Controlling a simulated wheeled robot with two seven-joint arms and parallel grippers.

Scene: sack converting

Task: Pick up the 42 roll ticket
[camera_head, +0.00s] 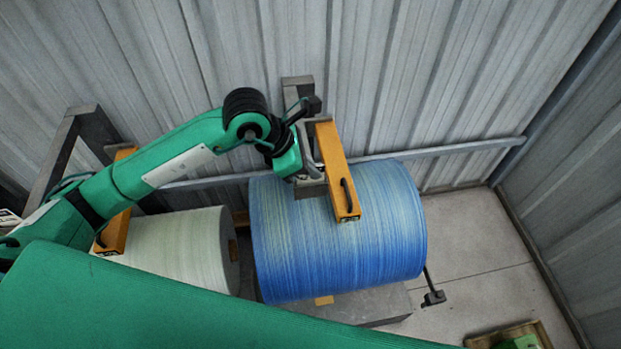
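My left gripper (311,188) reaches in from the left and is over the upper left of the large blue roll (340,245), beside an orange bar (337,170). Its fingers are small and partly hidden, so I cannot tell whether they are open or hold anything. No ticket with a readable 42 shows. Small dark markings sit on the front end of the orange bar, too small to read. My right gripper is not in view.
A pale roll (180,245) lies left of the blue one, under another orange bar (115,232). A corrugated metal wall (420,80) stands close behind. A dark rod end (433,297) sticks out at right. Floor (475,235) is clear there, with a wooden tray (490,340) at lower right.

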